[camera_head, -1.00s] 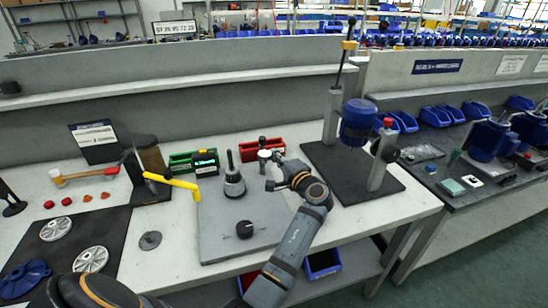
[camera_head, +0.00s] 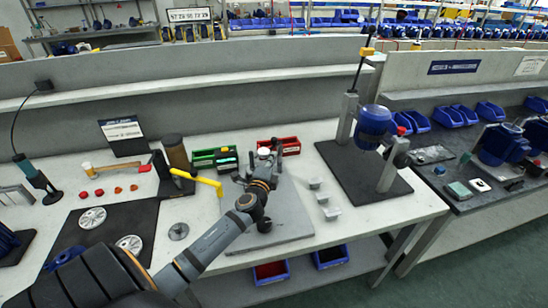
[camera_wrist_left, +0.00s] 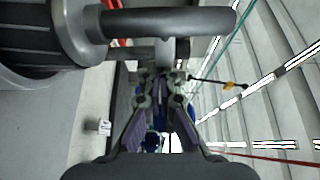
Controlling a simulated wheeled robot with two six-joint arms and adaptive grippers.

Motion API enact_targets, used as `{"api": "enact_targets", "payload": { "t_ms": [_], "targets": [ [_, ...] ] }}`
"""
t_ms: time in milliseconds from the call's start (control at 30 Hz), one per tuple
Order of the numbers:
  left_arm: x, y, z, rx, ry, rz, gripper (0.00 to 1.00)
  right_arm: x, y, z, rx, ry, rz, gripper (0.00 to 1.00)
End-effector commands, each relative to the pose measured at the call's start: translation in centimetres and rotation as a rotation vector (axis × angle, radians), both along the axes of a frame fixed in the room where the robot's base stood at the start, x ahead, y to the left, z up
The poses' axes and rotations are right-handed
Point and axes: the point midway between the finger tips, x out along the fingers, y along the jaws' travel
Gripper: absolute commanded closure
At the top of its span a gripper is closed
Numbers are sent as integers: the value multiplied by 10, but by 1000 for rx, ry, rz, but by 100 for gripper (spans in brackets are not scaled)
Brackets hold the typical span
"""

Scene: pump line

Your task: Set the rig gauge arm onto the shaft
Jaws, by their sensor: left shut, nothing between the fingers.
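My left gripper (camera_head: 257,168) is over the back part of a grey plate (camera_head: 292,222) on the bench. It is shut and empty; its fingers (camera_wrist_left: 160,98) also show close together in the left wrist view. The gripper and wrist hide the upright shaft in the head view. A white-topped fixture (camera_head: 264,151) with a black knob shows just behind the gripper. In the left wrist view, a dark ribbed round body (camera_wrist_left: 40,45) and a dark bar (camera_wrist_left: 170,22) lie close above the fingers. I cannot tell which is the gauge arm. My right gripper is out of view.
A yellow-handled tool (camera_head: 208,183) sticks out at left. Green (camera_head: 212,156) and red (camera_head: 285,146) bins stand behind. A blue motor rig (camera_head: 374,125) stands at right.

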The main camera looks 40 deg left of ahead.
Motion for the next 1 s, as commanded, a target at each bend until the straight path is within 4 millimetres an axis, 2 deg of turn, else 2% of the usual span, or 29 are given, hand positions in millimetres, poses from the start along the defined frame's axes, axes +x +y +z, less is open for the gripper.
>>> {"api": "enact_targets", "payload": {
  "t_ms": [800, 1000],
  "targets": [
    [1, 2, 1, 4, -1, 8, 100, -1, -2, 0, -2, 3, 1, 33],
    [9, 5, 1, 3, -1, 8, 100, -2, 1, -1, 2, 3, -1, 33]
  ]
}}
